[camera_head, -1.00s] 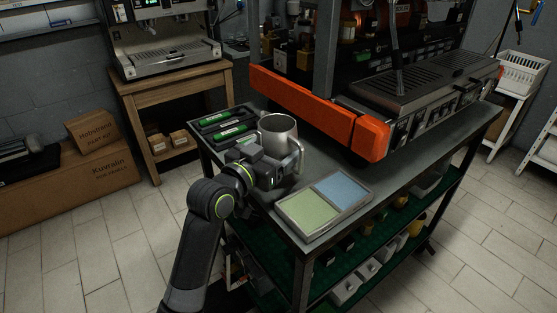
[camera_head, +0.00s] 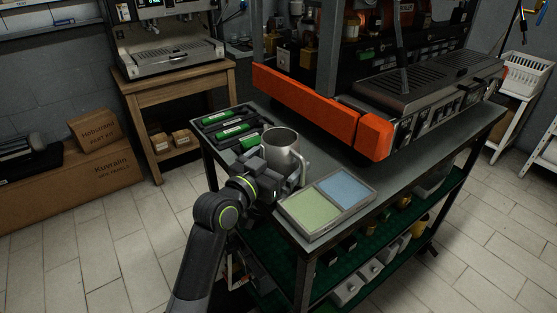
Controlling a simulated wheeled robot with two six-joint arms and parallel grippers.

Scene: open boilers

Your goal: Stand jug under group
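The steel jug (camera_head: 282,147) is upright at the front left of the metal cart top, with its handle to the right. My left gripper (camera_head: 279,180) is at the jug's near side, against its lower body, and moves together with it. Its fingertips are mostly hidden by the wrist and the jug. I cannot tell whether the jug's base touches the cart top. The large machine with its drip tray (camera_head: 425,82) and orange panel (camera_head: 318,104) stands at the back of the cart. No group is clearly visible above the drip tray. My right gripper is not in view.
A tray with green-marked tools (camera_head: 228,128) lies behind the jug. A green and blue two-part pad (camera_head: 328,200) lies to its right. The orange panel's corner juts out behind the pad. A second coffee machine (camera_head: 165,45) stands on a wooden stand at back left.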

